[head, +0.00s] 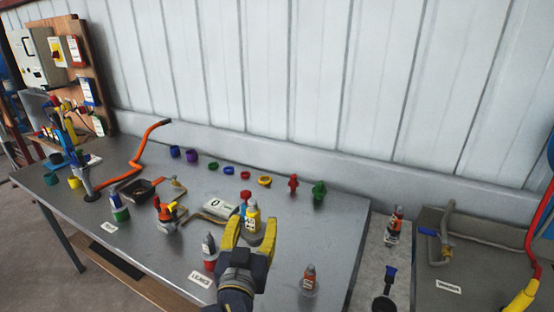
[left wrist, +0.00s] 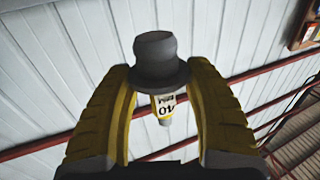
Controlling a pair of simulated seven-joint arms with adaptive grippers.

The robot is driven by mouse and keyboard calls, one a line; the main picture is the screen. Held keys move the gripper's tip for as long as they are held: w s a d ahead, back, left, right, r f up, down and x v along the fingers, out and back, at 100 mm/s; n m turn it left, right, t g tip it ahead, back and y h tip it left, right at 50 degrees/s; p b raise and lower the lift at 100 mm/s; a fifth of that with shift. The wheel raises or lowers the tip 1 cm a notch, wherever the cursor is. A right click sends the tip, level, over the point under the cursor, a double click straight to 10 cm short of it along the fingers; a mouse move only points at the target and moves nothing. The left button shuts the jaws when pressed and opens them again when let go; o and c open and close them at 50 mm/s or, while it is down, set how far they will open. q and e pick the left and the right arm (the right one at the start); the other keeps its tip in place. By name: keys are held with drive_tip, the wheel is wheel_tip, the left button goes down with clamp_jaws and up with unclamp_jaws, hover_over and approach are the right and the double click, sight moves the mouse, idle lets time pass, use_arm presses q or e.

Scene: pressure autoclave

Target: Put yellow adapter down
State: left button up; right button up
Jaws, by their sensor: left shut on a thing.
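The yellow adapter (head: 253,217) has a yellow body with a white label and a wider grey end. My left gripper (head: 250,238) is shut on it over the front middle of the table, with the yellow body showing above the fingers. In the left wrist view the adapter's grey end (left wrist: 158,62) sits between the two yellow fingers (left wrist: 160,95), with the labelled yellow part behind it. I cannot tell whether the adapter touches the table (head: 180,262). My right gripper is not in view.
A white scale (head: 219,208) stands just left of the gripper, and a grey-topped red bottle (head: 209,252) stands close by. Another small bottle (head: 309,279) is to the right. Several coloured rings and fittings line the back.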

sight(243, 231)
use_arm(q)
drive_tip(key=w+a+f, duration=0.1)
drive_tip(key=a+f, duration=0.1)
drive_tip(key=f, duration=0.1)
drive_tip(key=w+a+f, duration=0.1)
drive_tip(key=shift+w+a+f, duration=0.2)
drive_tip(key=shift+w, duration=0.1)
drive_tip(key=w+a+f, duration=0.1)
drive_tip(key=a+f, duration=0.4)
drive_tip(key=a, duration=0.1)
drive_tip(key=s+a+f, duration=0.1)
drive_tip(key=s+f, duration=0.2)
drive_tip(key=s, duration=0.6)
drive_tip(key=shift+s+f, duration=0.3)
drive_tip(key=shift+s, duration=0.1)
drive_tip(key=shift+w+r, duration=0.1)
drive_tip(key=shift+r, duration=0.05)
